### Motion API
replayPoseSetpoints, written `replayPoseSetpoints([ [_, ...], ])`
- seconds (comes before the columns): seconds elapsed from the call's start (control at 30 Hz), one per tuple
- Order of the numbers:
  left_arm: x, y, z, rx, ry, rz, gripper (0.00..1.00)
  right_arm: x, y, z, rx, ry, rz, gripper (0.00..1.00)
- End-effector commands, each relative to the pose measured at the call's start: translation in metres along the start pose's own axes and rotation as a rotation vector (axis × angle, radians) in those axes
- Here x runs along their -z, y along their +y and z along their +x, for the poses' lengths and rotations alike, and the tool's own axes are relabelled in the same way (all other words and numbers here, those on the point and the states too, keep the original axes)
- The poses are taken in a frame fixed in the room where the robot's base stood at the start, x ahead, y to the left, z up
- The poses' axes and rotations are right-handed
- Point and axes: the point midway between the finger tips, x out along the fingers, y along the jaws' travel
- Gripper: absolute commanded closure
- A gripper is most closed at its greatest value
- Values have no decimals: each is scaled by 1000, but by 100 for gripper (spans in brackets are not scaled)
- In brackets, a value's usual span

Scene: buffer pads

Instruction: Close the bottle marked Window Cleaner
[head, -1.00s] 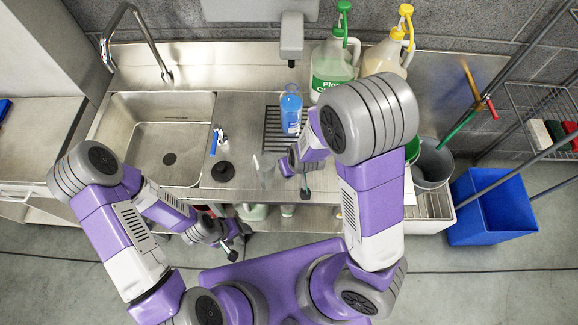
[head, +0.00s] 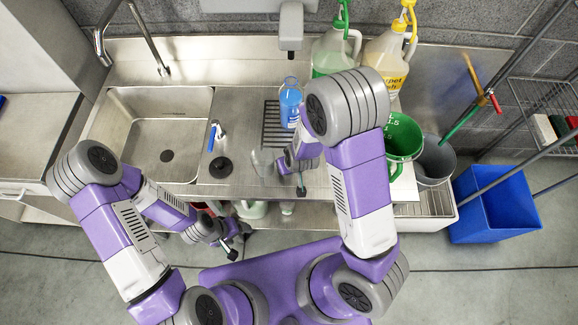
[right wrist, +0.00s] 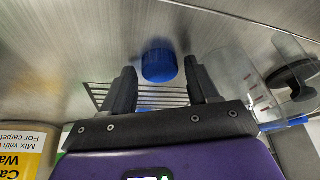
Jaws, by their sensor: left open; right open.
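A clear bottle of blue liquid (head: 290,105) stands upright by the slotted drain on the counter. Its label is too small to read, and I cannot tell whether its mouth is covered. A blue round cap-like thing (right wrist: 159,63) shows in the right wrist view, just beyond and between the fingertips of my right gripper (right wrist: 161,75). That gripper is open, with nothing between its fingers. In the head view it is low over the counter's front, partly hidden by my arm. My left gripper (head: 238,243) is open and empty in front of the counter.
A clear cup with red marks (right wrist: 238,82) is close to the right finger. Large jugs (head: 388,60) stand behind. A green bucket (head: 402,137) is to the right of my right arm.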

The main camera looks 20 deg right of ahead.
Motion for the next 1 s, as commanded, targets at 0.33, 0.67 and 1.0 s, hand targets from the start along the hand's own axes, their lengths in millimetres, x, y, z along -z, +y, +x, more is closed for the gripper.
replayPoseSetpoints([
  [0.33,0,0,0,0,0,0,30,1,0,4,0,1,0,41],
  [0.67,0,0,0,0,0,0,30,0,0,4,0,1,0,82],
  [1.0,0,1,-2,0,0,0,30,3,0,-2,0,2,0,83],
])
